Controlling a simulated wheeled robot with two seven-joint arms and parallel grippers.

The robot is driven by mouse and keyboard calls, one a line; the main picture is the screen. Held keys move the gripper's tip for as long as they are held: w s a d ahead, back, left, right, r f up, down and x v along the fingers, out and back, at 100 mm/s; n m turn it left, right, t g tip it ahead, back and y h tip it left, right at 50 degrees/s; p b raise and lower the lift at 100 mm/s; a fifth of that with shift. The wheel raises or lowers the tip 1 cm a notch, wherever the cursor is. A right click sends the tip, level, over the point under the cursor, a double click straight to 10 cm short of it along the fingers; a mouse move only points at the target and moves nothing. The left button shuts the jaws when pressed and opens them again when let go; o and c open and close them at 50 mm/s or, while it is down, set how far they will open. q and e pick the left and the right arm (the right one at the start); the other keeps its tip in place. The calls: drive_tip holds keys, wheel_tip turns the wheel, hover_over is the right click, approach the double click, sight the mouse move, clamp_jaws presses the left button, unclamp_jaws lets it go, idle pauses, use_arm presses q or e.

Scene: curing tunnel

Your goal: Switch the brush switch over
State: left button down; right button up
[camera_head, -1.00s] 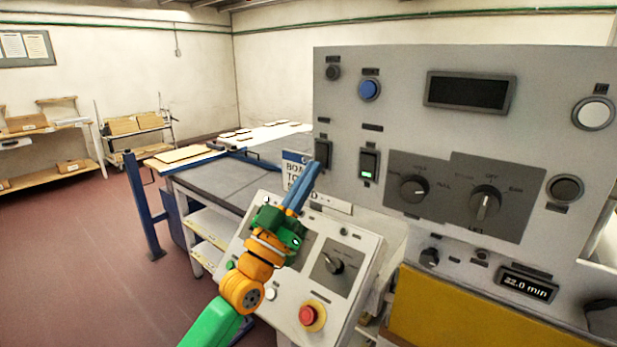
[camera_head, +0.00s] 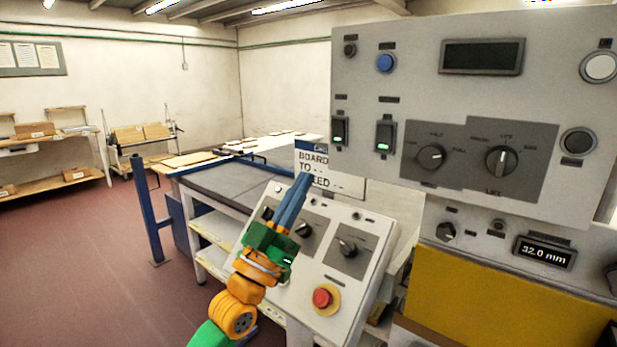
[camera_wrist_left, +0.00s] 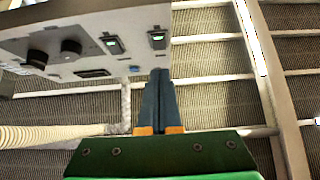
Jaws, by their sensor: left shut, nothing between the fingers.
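In the left wrist view the rockers show as one nearer my fingers (camera_wrist_left: 157,38) and one farther left (camera_wrist_left: 113,43). My left gripper (camera_head: 304,178) is shut and empty, its blue fingers pointing up. Its tips are below and left of the left rocker, apart from it. They also show in the left wrist view (camera_wrist_left: 160,73).
A sloped console (camera_head: 360,222) with knobs and a red stop button (camera_head: 323,298) lies below and behind my left gripper. The upright panel also has two large knobs (camera_head: 431,157) and a blue button (camera_head: 386,63). A sign (camera_head: 312,160) stands behind my fingertips.

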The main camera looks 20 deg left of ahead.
use_arm(q)
drive_tip(key=s+d+f+g+y+b, duration=0.1)
drive_tip(key=s+f+g, duration=0.15)
drive_tip(key=f, duration=0.75)
drive_tip(key=s+d+f+g+y, duration=0.15)
drive_tip(key=f+g, duration=0.25)
drive_tip(key=f, duration=0.6)
drive_tip(key=s+d+f+g+y+b, duration=0.15)
drive_tip(key=f+g, duration=0.25)
drive_tip(key=f, duration=0.6)
drive_tip(key=s+a+f+n+g+y, duration=0.1)
drive_tip(key=s+a+f+g+y, duration=0.1)
drive_tip(key=s+f+g, duration=0.55)
drive_tip(key=s+a+f+n+g+y, duration=0.1)
drive_tip(key=s+a+f+g+y, duration=0.15)
drive_tip(key=s+f, duration=0.95)
drive_tip(key=s+f+g, duration=0.2)
drive_tip(key=s+f, duration=0.2)
drive_tip(key=f, duration=0.8)
drive_tip(key=s+a+f+g, duration=0.1)
drive_tip(key=s+f, duration=1.1)
drive_tip(key=shift+s+a+p, duration=0.4)
drive_tip(key=shift+p, duration=0.05)
use_arm(e)
drive_tip(key=shift+w+f, duration=0.15)
drive_tip(key=shift+f, duration=0.45)
drive_tip(key=shift+w+f, duration=0.15)
drive_tip(key=shift+f, duration=0.45)
